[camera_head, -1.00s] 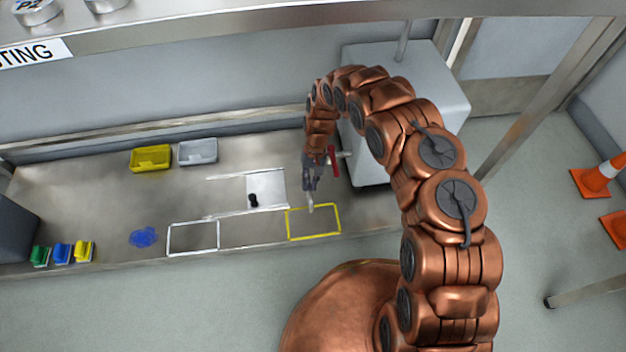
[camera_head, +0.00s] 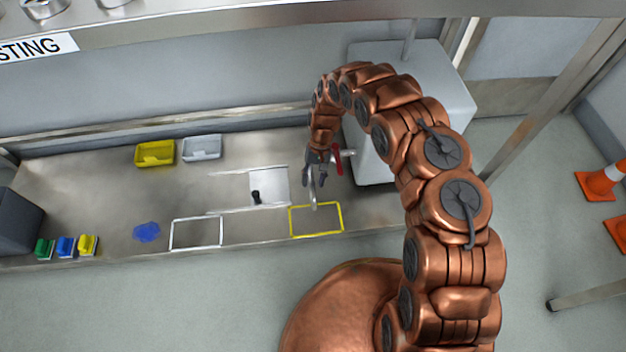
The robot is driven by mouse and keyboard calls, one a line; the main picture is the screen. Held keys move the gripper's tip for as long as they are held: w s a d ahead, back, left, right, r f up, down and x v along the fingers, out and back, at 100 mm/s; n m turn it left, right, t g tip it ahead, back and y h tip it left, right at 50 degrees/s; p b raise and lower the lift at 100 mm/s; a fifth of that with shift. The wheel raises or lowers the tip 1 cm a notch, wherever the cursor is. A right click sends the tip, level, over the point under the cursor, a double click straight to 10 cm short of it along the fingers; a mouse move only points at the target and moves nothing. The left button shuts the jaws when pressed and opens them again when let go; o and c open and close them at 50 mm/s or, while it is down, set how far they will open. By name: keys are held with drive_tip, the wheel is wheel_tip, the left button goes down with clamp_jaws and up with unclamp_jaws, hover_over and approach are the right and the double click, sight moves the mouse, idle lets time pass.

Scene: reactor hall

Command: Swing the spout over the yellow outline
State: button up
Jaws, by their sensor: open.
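The yellow outline (camera_head: 316,234) is a rectangle on the front of the steel counter. The thin metal spout (camera_head: 313,194) comes from the grey tank (camera_head: 428,100) by a red lever (camera_head: 337,159). Its tip points down the picture and shows at the upper edge of the yellow outline, left of its middle. My gripper (camera_head: 314,179) is open, with one finger on each side of the spout. I cannot tell whether either finger touches it. My arm hides part of the tank.
A white outline (camera_head: 196,247) lies left of the yellow one. A pale plate with a black knob (camera_head: 256,196) lies behind them. Yellow (camera_head: 154,160) and grey (camera_head: 201,154) trays stand at the back. A blue patch (camera_head: 146,232) and small coloured holders (camera_head: 66,247) are at left.

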drive_tip(key=v, duration=1.1)
drive_tip(key=shift+r, duration=0.2)
drive_tip(key=shift+a, duration=0.1)
